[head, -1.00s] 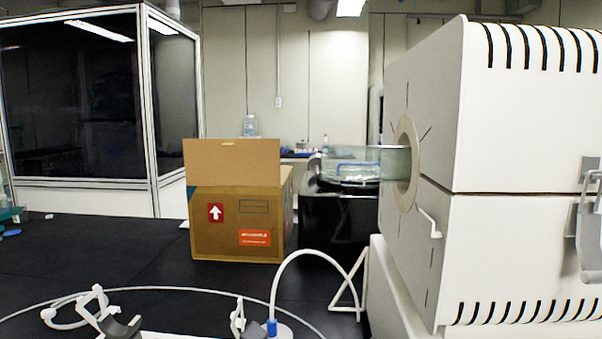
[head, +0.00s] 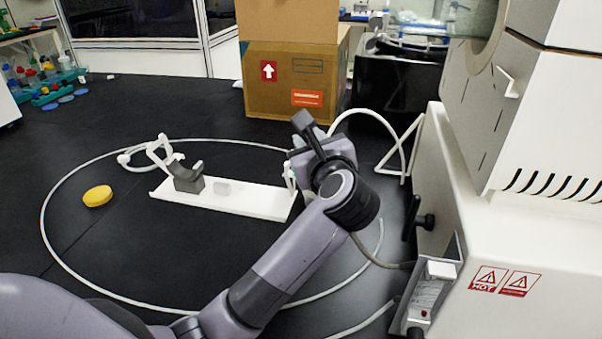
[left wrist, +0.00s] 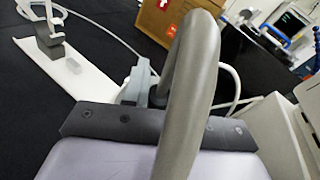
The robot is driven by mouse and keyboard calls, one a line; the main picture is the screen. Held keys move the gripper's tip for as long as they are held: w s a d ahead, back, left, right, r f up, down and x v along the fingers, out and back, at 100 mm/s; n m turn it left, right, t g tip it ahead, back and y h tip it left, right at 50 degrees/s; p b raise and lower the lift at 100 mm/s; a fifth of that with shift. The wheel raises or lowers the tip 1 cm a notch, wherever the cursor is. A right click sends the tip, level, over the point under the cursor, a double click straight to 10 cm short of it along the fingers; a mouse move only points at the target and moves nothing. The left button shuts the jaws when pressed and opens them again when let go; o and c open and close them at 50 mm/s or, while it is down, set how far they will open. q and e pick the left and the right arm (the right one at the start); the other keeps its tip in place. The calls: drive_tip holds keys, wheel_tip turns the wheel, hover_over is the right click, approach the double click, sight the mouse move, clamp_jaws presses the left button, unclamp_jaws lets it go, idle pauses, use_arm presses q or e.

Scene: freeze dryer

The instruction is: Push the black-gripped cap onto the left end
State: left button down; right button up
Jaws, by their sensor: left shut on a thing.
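The clear glass tube (head: 474,20) sticks out leftwards from the white furnace (head: 545,110) at the upper right; its left end shows there, partly cropped. My left gripper (head: 318,160) is over the right end of a white board (head: 245,198). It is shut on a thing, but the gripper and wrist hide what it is. In the left wrist view a thick grey curved part crosses the middle, with a blue-grey part (left wrist: 139,80) beside it. I cannot make out the black-gripped cap clearly. My right gripper is in neither view.
A grey cradle (head: 187,180), a small grey block (head: 222,188) and a white fitting (head: 160,152) are on or beside the board. A white hose (head: 60,180) loops around it. A cardboard box (head: 290,80) stands behind.

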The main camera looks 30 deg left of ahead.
use_arm(q)
drive_tip(key=w+r+t+h, duration=0.3)
drive_tip(key=r+t+h, duration=0.1)
drive_tip(key=r+h, duration=0.2)
drive_tip(key=w+r+t+h, duration=0.3)
drive_tip(key=r+h, duration=0.3)
drive_tip(key=r, duration=0.3)
drive_tip(key=w+a+r+t+h, duration=0.1)
drive_tip(key=w+r+t+h, duration=0.1)
drive_tip(key=r+t+h, duration=0.3)
wheel_tip(320, 180, up, 2)
drive_tip(key=shift+w+r+m+t+h, duration=0.2)
drive_tip(key=shift+w+m+t+h, duration=0.1)
drive_tip(key=shift+w+t+h, duration=0.15)
drive_tip(key=shift+d+p, duration=0.15)
drive_tip(key=shift+p, duration=0.25)
idle(0.4)
